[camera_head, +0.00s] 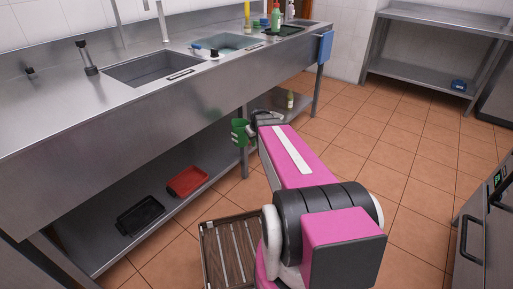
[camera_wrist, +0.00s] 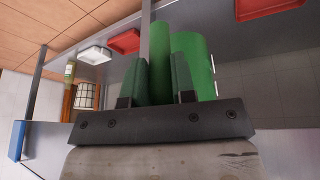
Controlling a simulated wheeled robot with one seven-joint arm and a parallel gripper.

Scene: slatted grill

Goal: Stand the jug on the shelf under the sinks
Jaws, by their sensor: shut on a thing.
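The green jug (camera_head: 239,133) is beside the front edge of the sink unit, near a leg, in the head view. My gripper (camera_head: 251,130) is at its right side. In the wrist view the jug (camera_wrist: 196,58) fills the upper middle, and my gripper (camera_wrist: 156,80) is shut on its upright green handle. The steel shelf (camera_head: 215,158) runs low under the sinks (camera_head: 150,68). The jug is off the shelf, held in the air. Its exact height above the shelf is hard to tell.
A red tray (camera_head: 187,181) and a black tray (camera_head: 140,215) lie on the shelf's left part. A small bottle (camera_head: 290,99) stands on its far part. A slatted wooden item (camera_head: 222,255) is on the floor.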

